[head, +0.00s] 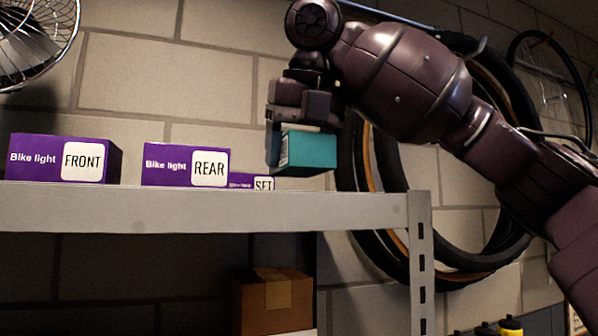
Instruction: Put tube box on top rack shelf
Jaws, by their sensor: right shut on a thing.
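A teal box (308,153), which looks like the tube box, is held in my right gripper (283,135). The gripper points down and is shut on it. The box shows just above the front edge of the top rack shelf (200,208), toward its right end. I cannot tell whether the box touches the shelf, as the shelf's upper surface is hidden from this low angle. My left gripper is not in view.
Purple bike light boxes marked FRONT (65,158), REAR (186,165) and SET (252,182) stand on the shelf left of the teal box. A cardboard box (272,300) sits below. Tyres (395,250) hang on the wall at right. A fan (35,40) is at upper left.

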